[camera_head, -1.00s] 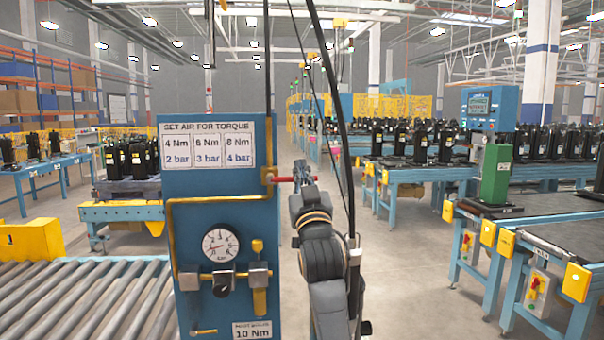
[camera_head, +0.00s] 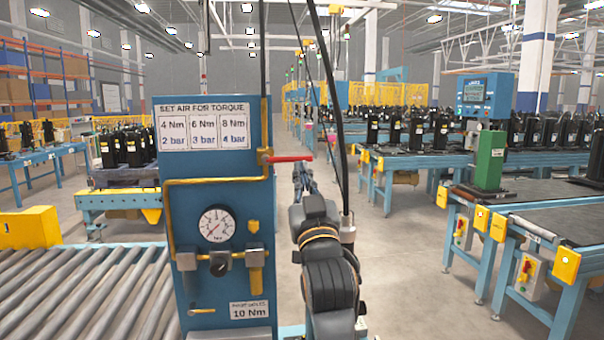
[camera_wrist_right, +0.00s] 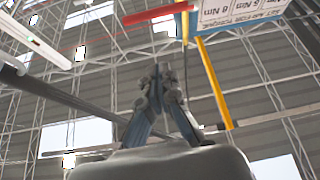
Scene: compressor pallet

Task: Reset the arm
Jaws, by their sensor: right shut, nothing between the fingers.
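My right arm comes up from the bottom middle of the head view, just right of the blue panel (camera_head: 212,235). My right gripper (camera_head: 302,168) is shut and empty, pointing away from me, near the red valve handle (camera_head: 290,159) on the panel's right edge. I see a small gap between them. In the right wrist view the gripper (camera_wrist_right: 161,72) has its fingertips together and holds nothing. The red handle (camera_wrist_right: 160,13) and a yellow pipe (camera_wrist_right: 213,80) show above and to the right of it. My left gripper is not in view.
The panel carries a round gauge (camera_head: 216,225) and torque signs. A roller conveyor (camera_head: 80,295) lies at the left. A hanging tool (camera_head: 348,232) is right beside my right arm. Benches with a green block (camera_head: 489,158) stand at the right; the floor between is clear.

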